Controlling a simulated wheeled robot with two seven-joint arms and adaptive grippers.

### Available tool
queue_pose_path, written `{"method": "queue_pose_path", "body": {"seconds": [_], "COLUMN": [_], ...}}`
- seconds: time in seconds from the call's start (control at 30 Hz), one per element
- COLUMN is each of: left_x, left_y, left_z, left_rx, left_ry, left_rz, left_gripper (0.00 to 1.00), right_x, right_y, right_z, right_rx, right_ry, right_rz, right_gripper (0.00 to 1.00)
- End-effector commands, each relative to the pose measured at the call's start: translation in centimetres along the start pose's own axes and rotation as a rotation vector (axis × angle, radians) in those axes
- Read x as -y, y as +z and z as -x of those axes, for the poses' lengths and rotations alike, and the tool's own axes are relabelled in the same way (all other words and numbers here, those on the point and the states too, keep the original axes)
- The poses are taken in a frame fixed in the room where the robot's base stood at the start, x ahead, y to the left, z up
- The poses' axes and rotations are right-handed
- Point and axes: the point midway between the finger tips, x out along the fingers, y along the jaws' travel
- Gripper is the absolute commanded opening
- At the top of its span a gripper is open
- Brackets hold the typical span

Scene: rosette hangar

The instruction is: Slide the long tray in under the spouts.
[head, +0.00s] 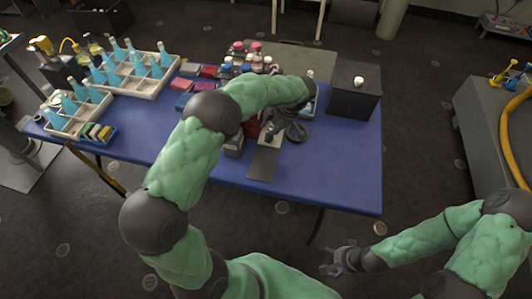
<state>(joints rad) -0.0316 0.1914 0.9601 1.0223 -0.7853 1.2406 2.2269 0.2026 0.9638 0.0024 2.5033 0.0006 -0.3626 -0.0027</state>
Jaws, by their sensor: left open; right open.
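A long pale tray (146,91) with compartments holds several blue bottles at the back left of the blue table. A shorter pale tray (62,130) with blue bottles sits at its left end. Yellow-topped fittings (42,45) stand behind the shorter tray; I cannot tell whether they are the spouts. My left gripper (284,128) is open over the table's middle, pointing down near a dark grey plate (263,163), far right of both trays; my arm hides part of the area. My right gripper (338,263) is open and empty over the floor, in front of the table.
A dark box (353,101) stands at the table's right end. Several pink- and blue-capped bottles (257,58) stand at the back. Coloured blocks (186,84) lie right of the long tray. The blue table (340,175) is bare at front right. A grey bench (490,120) stands at right.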

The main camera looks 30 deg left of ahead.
Motion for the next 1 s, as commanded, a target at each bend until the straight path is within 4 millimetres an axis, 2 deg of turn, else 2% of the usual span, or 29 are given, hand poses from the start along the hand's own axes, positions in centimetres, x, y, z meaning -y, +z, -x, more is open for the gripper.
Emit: {"method": "queue_pose_path", "body": {"seconds": [0.7,1.0], "left_x": [0.0,0.0], "left_y": [-2.0,-2.1], "left_z": [4.7,5.0], "left_rx": [0.001,0.001], "left_ry": [0.001,0.0], "left_rz": [0.001,0.0], "left_gripper": [0.51,0.51], "right_x": [0.8,0.9], "right_y": [0.1,0.1], "right_z": [2.3,2.4], "right_rx": [0.0,0.0], "right_ry": [0.0,0.0], "right_rz": [0.0,0.0], "right_gripper": [0.83,0.83]}}
